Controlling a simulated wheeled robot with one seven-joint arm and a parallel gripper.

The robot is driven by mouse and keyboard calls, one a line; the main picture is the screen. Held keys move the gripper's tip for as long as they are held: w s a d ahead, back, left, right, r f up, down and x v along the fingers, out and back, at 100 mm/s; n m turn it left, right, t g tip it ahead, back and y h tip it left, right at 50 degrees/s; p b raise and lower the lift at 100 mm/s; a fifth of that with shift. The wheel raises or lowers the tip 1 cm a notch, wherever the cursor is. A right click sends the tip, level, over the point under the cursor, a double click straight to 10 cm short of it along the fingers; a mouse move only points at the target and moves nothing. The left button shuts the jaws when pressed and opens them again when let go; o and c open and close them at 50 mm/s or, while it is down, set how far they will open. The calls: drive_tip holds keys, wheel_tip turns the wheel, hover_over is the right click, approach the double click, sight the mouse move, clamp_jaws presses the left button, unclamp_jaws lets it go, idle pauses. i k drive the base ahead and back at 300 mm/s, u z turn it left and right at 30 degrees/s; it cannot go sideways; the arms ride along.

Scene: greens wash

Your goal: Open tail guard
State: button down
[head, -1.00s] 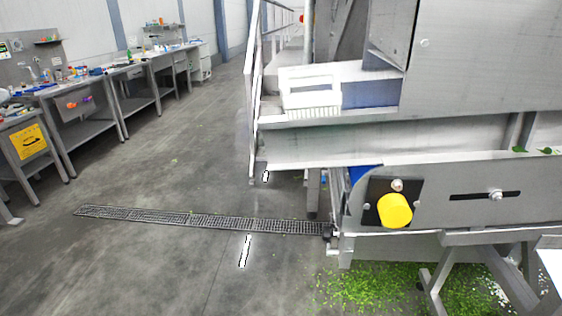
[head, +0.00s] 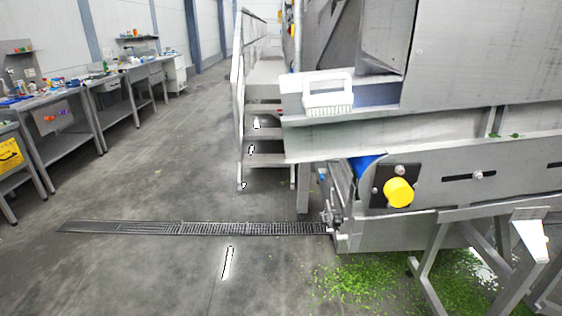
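A large grey steel washing machine (head: 470,60) fills the right side of the head view. At its near end, a steel side plate (head: 440,190) carries a yellow knob (head: 398,192) on a dark square plate, and a slot with a bolt (head: 477,175) to the right of it. A strip of blue belt (head: 366,165) shows at the plate's left end. I cannot tell which part is the tail guard or whether it is open. My gripper is not in view.
Green leaf scraps (head: 385,280) lie on the floor under the machine, beside steel legs (head: 445,260). Steel steps with a railing (head: 262,135) stand behind. Workbenches (head: 65,120) line the left wall. A white brush (head: 328,95) lies on a ledge.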

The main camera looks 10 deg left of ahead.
sight(342, 176)
drive_tip(key=u, duration=0.4)
drive_tip(key=i, duration=1)
drive_tip(key=z, duration=0.1)
drive_tip(key=k, duration=0.35)
drive_tip(key=u, duration=0.05)
